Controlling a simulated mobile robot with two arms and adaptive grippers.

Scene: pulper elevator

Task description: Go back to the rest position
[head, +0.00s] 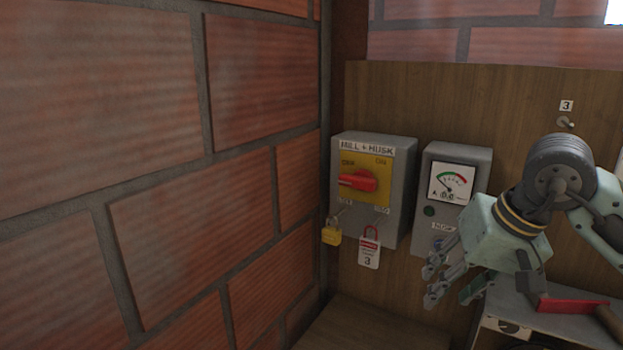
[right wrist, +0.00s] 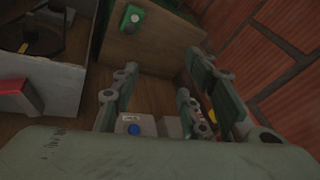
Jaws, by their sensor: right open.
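My right gripper (head: 451,284) is open and empty in the head view, at the lower right, in front of the grey gauge box. Its open fingers also show in the right wrist view (right wrist: 165,95), with nothing between them. The right arm comes in from the right edge. My left gripper is not in view.
A grey MILL + HUSK switch box (head: 402,190) with a red handle (head: 360,180) hangs on the wooden panel. A yellow padlock (head: 331,233) and a red padlock with a tag (head: 369,252) hang below. The gauge box (head: 430,165) is beside it. A brick wall (head: 150,170) fills the left.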

